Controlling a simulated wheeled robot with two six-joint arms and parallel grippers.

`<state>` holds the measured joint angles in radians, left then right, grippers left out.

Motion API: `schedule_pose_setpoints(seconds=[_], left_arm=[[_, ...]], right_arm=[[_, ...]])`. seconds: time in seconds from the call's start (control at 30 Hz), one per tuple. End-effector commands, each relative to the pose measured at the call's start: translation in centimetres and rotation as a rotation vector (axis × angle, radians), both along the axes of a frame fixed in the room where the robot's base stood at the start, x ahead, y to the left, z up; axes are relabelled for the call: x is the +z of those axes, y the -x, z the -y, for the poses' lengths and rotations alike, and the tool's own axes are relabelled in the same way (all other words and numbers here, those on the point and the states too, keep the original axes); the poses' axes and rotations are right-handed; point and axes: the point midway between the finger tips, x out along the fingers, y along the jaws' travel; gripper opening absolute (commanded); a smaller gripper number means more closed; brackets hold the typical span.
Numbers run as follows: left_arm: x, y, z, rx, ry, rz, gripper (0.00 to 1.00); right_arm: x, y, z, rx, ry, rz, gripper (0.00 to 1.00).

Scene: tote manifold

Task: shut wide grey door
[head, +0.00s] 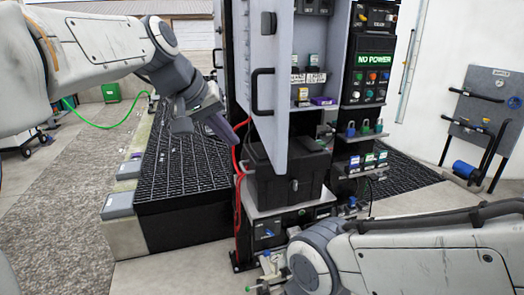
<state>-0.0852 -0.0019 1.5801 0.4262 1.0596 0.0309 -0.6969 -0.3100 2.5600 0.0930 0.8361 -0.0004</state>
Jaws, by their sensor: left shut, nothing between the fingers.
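The wide grey door (283,50) stands open on the tall cabinet in the middle of the head view, swung out toward me. A black bar handle (256,92) is on its face, with a smaller black fitting near the top. My left gripper (228,138) is shut and empty, just left of the door. It points down and right, and I cannot tell whether it touches the door. My right arm lies low at the right.
The cabinet's shelves (318,102) hold small boxes, right of the open door. A control panel (372,75) reads "NO POWER". A black box (285,178) sits on a ledge below the door. Red cables hang beside it. Black grating (185,165) covers the platform at left.

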Motion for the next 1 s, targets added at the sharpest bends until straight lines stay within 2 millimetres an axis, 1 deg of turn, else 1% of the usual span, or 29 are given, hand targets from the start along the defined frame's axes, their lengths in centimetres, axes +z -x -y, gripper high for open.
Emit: schedule_pose_setpoints(seconds=[0.03,0.37,0.4,0.5,0.6,0.73,1.0], left_arm=[[-0.9,-0.4,0.5,-0.003,-0.001,-0.006,0.0],[-6.5,-3.5,3.3,-0.003,-0.003,-0.006,0.0],[-6.1,-3.6,4.0,-0.005,-0.002,-0.003,0.0],[-6.0,-3.8,5.5,-0.004,-0.003,-0.002,0.0],[-6.2,-4.0,6.4,-0.002,-0.003,-0.002,0.0],[-6.3,-4.1,7.0,-0.002,-0.003,-0.001,0.0],[-6.4,-4.1,7.1,0.0,-0.002,0.0,0.0]], right_arm=[[0.2,0.0,0.0,0.0,0.0,0.0,0.67],[1.3,0.0,0.0,0.0,0.0,0.0,0.67],[1.9,0.0,0.0,0.0,0.0,0.0,0.67],[2.6,0.0,0.0,0.0,0.0,0.0,0.67],[3.0,0.0,0.0,0.0,0.0,0.0,0.67],[3.1,0.0,0.0,0.0,0.0,0.0,0.67],[3.1,0.0,0.0,-0.001,0.0,0.0,0.67]])
